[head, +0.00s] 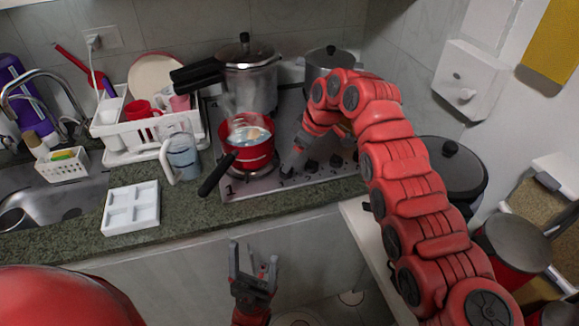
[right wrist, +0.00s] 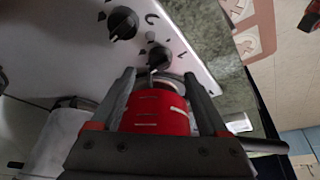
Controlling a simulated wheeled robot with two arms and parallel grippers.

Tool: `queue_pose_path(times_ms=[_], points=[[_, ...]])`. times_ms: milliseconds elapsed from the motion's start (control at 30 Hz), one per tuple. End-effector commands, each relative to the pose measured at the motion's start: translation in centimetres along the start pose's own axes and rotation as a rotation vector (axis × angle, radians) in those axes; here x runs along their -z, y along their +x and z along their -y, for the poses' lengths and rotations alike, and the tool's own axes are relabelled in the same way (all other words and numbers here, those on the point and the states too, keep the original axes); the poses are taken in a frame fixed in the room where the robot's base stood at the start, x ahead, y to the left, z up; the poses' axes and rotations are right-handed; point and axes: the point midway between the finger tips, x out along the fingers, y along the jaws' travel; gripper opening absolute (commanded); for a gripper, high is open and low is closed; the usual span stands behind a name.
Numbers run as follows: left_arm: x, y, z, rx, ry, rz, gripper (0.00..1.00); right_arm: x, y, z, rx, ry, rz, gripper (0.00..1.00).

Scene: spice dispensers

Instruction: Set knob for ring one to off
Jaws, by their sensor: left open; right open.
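The stove's black knobs stand in a row along the front of the cooktop (head: 262,187). The leftmost knob (head: 287,172) is beside the tips of my right gripper (head: 296,160), which points down at it. In the right wrist view, a knob (right wrist: 160,55) lies just beyond and between the open fingertips, with a second knob (right wrist: 122,22) farther off. I cannot tell whether the fingers touch the nearer knob. My left gripper (head: 255,268) is open and empty in front of the counter.
A red pot (head: 252,152) with a black handle sits on the front left burner, close to my right gripper. A steel pressure cooker (head: 248,82) and another pot (head: 328,60) stand behind. A white divided tray (head: 131,207) and a measuring jug (head: 183,158) are left on the counter.

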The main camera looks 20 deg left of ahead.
Motion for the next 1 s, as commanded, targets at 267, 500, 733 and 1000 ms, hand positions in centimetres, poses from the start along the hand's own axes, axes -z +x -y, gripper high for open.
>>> queue_pose_path(times_ms=[267,500,733,1000], points=[[-0.2,-1.4,-0.1,0.0,0.0,0.0,0.8,0.0,-7.5,-0.1,-0.005,-0.001,0.0,0.78],[-0.3,-1.7,-0.1,0.0,0.0,0.0,0.8,0.0,-11.4,0.0,0.0,-0.001,0.003,0.78],[-0.3,-1.7,-0.1,0.0,0.0,0.0,0.8,0.0,-12.3,0.1,0.002,-0.001,0.002,0.78],[-0.2,-1.3,-0.1,0.0,0.0,0.0,0.8,0.1,-12.7,0.1,0.002,-0.001,0.002,0.78]])
